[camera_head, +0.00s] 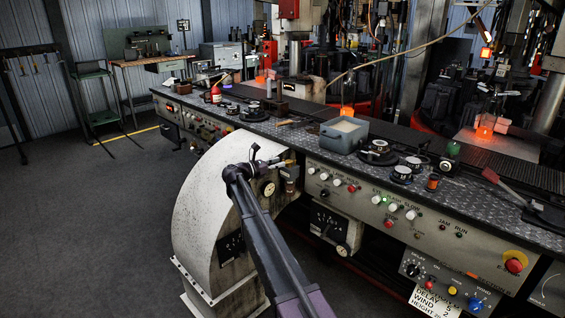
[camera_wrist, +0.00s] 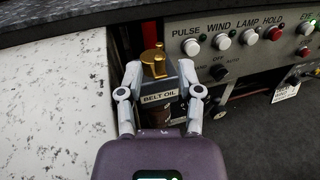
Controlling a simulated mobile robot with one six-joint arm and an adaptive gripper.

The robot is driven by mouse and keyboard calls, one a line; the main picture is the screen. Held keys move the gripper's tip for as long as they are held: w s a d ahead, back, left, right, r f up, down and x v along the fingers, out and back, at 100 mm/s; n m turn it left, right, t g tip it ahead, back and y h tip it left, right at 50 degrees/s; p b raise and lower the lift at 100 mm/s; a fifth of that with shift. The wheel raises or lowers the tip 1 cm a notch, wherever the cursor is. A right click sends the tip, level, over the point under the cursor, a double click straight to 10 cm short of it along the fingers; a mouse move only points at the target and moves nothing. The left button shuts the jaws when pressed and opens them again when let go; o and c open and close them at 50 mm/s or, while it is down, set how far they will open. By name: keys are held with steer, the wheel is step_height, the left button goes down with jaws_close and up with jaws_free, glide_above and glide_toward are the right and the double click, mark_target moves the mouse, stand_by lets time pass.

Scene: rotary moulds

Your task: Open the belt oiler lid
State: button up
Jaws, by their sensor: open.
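The belt oiler is a small dark box with a "BELT OIL" label (camera_wrist: 160,97), seen in the wrist view beside the white housing. Its brass lid (camera_wrist: 154,62) sits on top, with a small raised brass piece; it looks down, though the hinge is not clear. A brownish lower part shows below the label. My gripper (camera_wrist: 160,70) is open, with one finger on each side of the oiler's top and the lid between them. I cannot tell whether the fingers touch it. In the head view, my gripper (camera_head: 281,163) is small beside the oiler (camera_head: 291,180), partly covering it.
The white curved housing (camera_head: 205,215) stands directly left of the oiler. A control panel with buttons (camera_wrist: 245,45) is close on the right. The dark bench top (camera_head: 270,122) overhangs above, holding a grey tub (camera_head: 343,140). Open floor (camera_head: 70,210) lies left.

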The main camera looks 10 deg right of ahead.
steer(key=shift+x, duration=1.35)
steer(key=shift+c, duration=0.2)
jaws_close()
steer(key=shift+a, duration=0.15)
